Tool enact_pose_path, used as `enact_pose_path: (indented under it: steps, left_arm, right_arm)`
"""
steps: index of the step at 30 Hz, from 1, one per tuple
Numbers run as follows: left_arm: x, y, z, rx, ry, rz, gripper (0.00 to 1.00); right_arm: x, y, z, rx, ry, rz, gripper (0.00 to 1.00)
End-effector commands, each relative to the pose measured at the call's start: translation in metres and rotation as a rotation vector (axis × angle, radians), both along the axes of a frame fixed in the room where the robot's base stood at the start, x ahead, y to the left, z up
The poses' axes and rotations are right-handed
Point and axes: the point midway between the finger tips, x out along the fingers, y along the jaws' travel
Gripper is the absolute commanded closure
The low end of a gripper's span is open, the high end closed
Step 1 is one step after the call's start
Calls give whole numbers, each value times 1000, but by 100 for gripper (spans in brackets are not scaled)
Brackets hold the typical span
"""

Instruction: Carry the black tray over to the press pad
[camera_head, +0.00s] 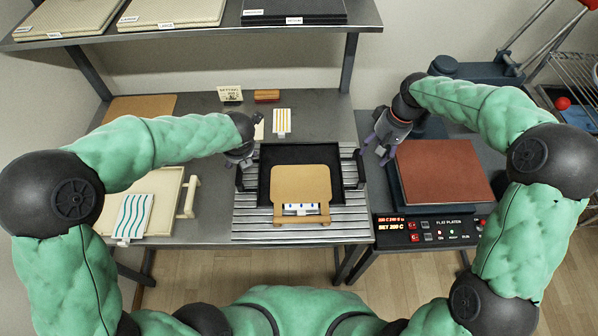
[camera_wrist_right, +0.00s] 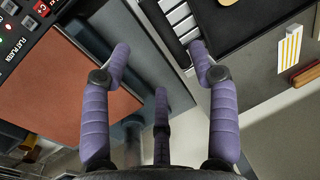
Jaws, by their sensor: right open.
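The black tray (camera_head: 283,152) lies on a slatted grey rack at the middle of the table in the head view. A tan board (camera_head: 300,180) covers much of it. The tray also shows at the top of the right wrist view (camera_wrist_right: 228,28). My left gripper (camera_head: 241,158) is at the tray's left handle; I cannot tell whether it is shut on it. My right gripper (camera_head: 377,150) is open and empty, right of the tray's right handle (camera_head: 359,167), between tray and press; its spread fingers fill the right wrist view (camera_wrist_right: 160,52). The reddish-brown press pad (camera_head: 440,170) lies bare to the right.
The slatted rack (camera_head: 300,235) extends in front of the tray. A cream tray (camera_head: 165,183) with a wavy-striped card is at left. A shelf (camera_head: 190,33) with several boards hangs above. The press control panel (camera_head: 432,230) fronts the pad; a gap separates table and press.

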Motion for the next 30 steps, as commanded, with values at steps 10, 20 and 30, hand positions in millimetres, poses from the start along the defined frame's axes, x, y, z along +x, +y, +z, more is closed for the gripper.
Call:
enact_pose_path:
  steps: [10,20,30]
  left_arm:
    - [3,2,-8,-1,1,2,40]
    - [21,13,-55,-1,2,2,40]
    - [37,22,-92,0,1,1,40]
  right_arm:
    - [-1,2,-9,0,3,1,40]
    - [-2,12,-60,1,4,0,40]
    - [-2,20,-100,0,2,0,40]
